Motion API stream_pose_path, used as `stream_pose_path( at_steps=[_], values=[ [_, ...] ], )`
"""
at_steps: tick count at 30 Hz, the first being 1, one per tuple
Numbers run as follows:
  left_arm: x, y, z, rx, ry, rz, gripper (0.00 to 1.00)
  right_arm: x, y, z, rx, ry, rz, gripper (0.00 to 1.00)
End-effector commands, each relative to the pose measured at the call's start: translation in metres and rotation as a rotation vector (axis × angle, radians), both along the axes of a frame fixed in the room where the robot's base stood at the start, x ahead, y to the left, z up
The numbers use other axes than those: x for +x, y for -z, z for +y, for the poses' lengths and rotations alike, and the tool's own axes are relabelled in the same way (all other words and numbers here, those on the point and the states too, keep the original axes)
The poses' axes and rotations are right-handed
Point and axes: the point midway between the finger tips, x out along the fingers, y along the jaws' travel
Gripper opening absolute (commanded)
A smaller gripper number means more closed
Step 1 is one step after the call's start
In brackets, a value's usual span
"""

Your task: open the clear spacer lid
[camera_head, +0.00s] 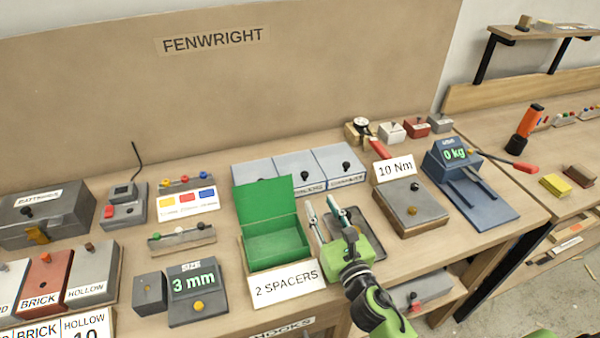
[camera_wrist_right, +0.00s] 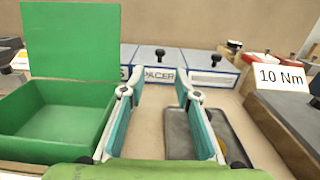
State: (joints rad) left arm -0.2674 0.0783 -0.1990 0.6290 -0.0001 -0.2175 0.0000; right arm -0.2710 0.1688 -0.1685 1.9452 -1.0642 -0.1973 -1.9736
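The spacer box stands in the middle of a row of three grey-blue boxes at the back of the bench. Its lid (camera_head: 290,166) lies flat and shut, with a small black knob; in the right wrist view the lid (camera_wrist_right: 148,58) is straight ahead, above a label partly reading "PACER". My right gripper (camera_head: 325,211) is in front of the row, fingers spread and empty. In the right wrist view the gripper (camera_wrist_right: 158,92) points toward the spacer box, apart from it. My left gripper is not in view.
A green box (camera_wrist_right: 60,142) with its lid raised stands left of my right gripper. A dark tray (camera_wrist_right: 180,153) lies beneath the fingers. A torque block (camera_head: 410,206) and its "10 Nm" sign (camera_head: 394,169) stand to the right.

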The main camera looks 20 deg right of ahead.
Motion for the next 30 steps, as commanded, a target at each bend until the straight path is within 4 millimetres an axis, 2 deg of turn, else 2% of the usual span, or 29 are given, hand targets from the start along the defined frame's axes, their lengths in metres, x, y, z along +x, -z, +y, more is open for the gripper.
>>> stream_pose_path(
  at_steps=[6, 10, 14, 21, 30],
  values=[
    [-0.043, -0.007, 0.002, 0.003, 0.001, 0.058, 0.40, 0.028, -0.005, 0.001, 0.001, 0.000, -0.003, 0.30],
    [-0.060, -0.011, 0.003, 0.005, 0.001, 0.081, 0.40, 0.055, -0.005, 0.002, 0.005, 0.002, -0.003, 0.30],
    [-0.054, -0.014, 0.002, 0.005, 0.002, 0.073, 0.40, 0.083, -0.004, 0.003, 0.005, 0.001, -0.001, 0.30],
    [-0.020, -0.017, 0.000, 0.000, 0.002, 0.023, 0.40, 0.121, -0.002, 0.004, 0.006, 0.002, 0.000, 0.30],
    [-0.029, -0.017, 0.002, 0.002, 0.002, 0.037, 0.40, 0.136, -0.001, 0.005, 0.005, 0.001, 0.000, 0.30]
  ],
)
